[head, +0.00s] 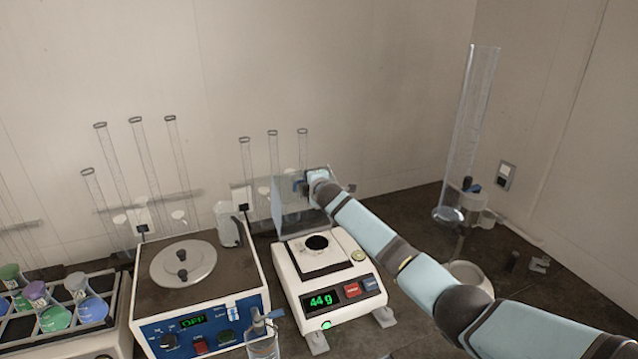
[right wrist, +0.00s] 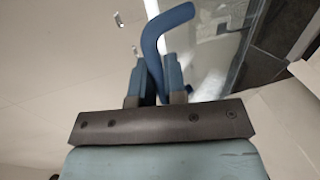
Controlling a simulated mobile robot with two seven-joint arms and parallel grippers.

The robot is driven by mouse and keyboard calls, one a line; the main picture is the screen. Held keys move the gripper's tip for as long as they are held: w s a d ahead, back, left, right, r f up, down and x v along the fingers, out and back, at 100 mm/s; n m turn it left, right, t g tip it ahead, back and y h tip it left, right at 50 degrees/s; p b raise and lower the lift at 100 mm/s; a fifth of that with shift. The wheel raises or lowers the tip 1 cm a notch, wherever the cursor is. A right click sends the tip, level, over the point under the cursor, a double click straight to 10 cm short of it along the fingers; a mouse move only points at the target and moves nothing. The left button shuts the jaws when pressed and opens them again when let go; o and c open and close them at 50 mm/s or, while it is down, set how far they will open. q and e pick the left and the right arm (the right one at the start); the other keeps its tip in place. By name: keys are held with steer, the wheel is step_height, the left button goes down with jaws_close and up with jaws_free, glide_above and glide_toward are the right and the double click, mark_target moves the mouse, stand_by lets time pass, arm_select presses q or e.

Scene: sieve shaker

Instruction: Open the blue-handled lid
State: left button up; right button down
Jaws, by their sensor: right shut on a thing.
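The blue-handled lid (head: 287,212) is a clear panel standing up, tilted, behind the pan of the white balance (head: 300,277). My right gripper (head: 304,183) is at the lid's upper part. In the right wrist view the bent blue handle (right wrist: 166,30) lies between the two blue fingers of my right gripper (right wrist: 155,82), which is shut on it. Clear panel shows beside the handle there. In the head view the handle is mostly hidden by the gripper. My left gripper is not in view.
A small dark-topped dish (head: 317,243) sits on the balance, whose display reads 44 g. A hotplate (head: 150,300) reading OFF stands to the left, beside a rack of flasks (head: 60,300). A tall clear cylinder (head: 470,130) stands at right. My right arm crosses over the bench.

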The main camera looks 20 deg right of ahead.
steer(key=shift+w, duration=0.2)
stand_by(0.4)
steer(key=c, duration=1.2)
jaws_free()
steer(key=b+v, duration=0.1)
steer(key=v, duration=1.2)
steer(key=shift+s+d+r, duration=0.1)
steer(key=shift+s+r, duration=0.05)
steer(key=shift+s, duration=0.2)
